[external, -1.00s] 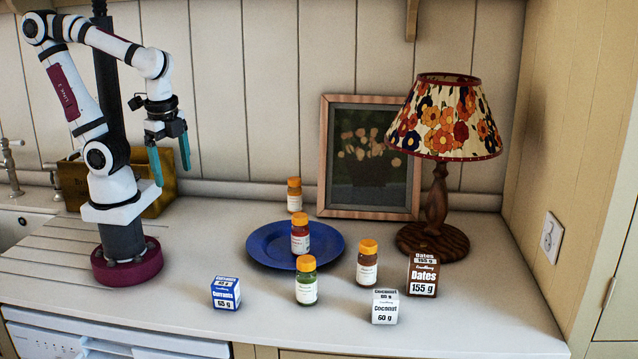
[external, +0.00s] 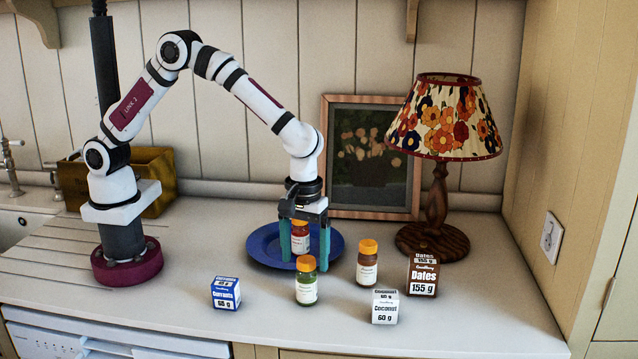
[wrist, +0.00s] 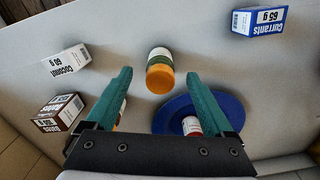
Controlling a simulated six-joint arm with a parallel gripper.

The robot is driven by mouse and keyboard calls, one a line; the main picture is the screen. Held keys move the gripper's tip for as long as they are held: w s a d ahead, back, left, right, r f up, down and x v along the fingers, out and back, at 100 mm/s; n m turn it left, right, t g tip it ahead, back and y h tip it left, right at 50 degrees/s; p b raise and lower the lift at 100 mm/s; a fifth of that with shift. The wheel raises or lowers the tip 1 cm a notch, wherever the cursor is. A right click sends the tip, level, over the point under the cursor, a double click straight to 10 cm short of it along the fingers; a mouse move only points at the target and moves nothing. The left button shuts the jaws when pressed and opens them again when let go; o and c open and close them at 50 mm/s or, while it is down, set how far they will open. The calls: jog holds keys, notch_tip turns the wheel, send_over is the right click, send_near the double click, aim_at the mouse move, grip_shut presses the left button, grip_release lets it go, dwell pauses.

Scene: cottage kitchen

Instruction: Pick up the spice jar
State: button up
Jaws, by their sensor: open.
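Several spice jars with orange lids are in view. A green-filled jar (external: 306,284) stands upright on the counter just in front of the blue plate; the wrist view shows it (wrist: 160,70) between my fingertips. A red-filled jar (external: 300,240) stands on the plate, seen behind my fingers; the wrist view shows part of it (wrist: 191,125) beside one finger. A brown-filled jar (external: 367,268) stands to the right, mostly hidden by a finger in the wrist view. My gripper (external: 304,259) points down, open and empty, above the plate's front area.
The blue plate (external: 258,255) lies under and behind my gripper. A currants box (external: 226,293) stands left, a coconut box (external: 385,307) and a dates box (external: 423,275) right. A lamp (external: 437,205) and picture frame (external: 411,185) stand behind.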

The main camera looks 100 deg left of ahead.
aim_at(309, 264)
jog(key=f, duration=0.5)
jog(key=shift+a+f, duration=0.2)
jog(key=shift+a, duration=0.2)
grip_shut()
